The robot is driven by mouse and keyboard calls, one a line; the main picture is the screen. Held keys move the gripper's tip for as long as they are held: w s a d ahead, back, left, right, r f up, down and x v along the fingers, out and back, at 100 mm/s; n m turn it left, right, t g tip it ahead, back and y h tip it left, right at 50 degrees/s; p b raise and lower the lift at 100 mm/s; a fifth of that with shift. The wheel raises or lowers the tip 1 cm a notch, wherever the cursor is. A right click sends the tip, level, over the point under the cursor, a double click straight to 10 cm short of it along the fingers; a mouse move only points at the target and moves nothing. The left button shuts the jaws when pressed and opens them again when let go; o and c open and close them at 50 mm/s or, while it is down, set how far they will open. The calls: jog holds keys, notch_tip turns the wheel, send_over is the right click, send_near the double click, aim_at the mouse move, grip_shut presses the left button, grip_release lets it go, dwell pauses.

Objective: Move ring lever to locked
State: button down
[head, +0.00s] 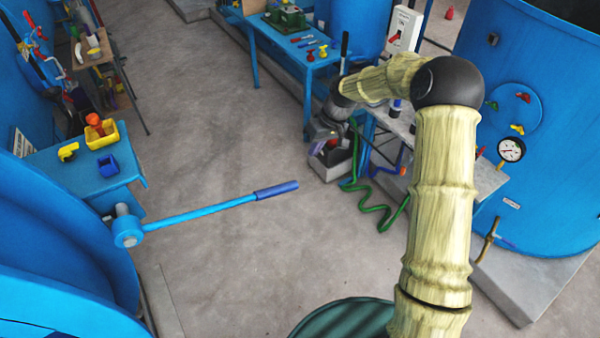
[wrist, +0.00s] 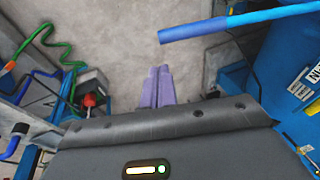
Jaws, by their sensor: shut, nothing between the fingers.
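The ring lever (head: 200,213) is a light blue bar with a darker blue grip (head: 276,190). It sticks out to the right from a round blue hub (head: 127,230) on the big blue vessel at the left of the head view. In the wrist view the lever (wrist: 265,16) crosses the top right, its grip (wrist: 192,28) ending above and right of the fingers. My gripper (wrist: 158,74) has its two purple fingers together and empty, apart from the lever. In the head view the gripper is small and partly lost against the clutter beyond the lever's grip end.
A blue table (head: 88,180) with a yellow bin (head: 102,134) stands behind the lever. A grey toolbox (head: 335,165) and green hose (head: 372,208) lie near my gripper. A blue tank (head: 550,130) with a gauge stands right. The floor (head: 215,130) between is clear.

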aim_at(297, 182)
jog(key=p+x, duration=0.5)
jog(key=x, duration=0.8)
jog(key=shift+p, duration=0.4)
jog(key=shift+a+f, duration=0.15)
jog(key=shift+f, duration=0.35)
jog(key=shift+f, duration=0.1)
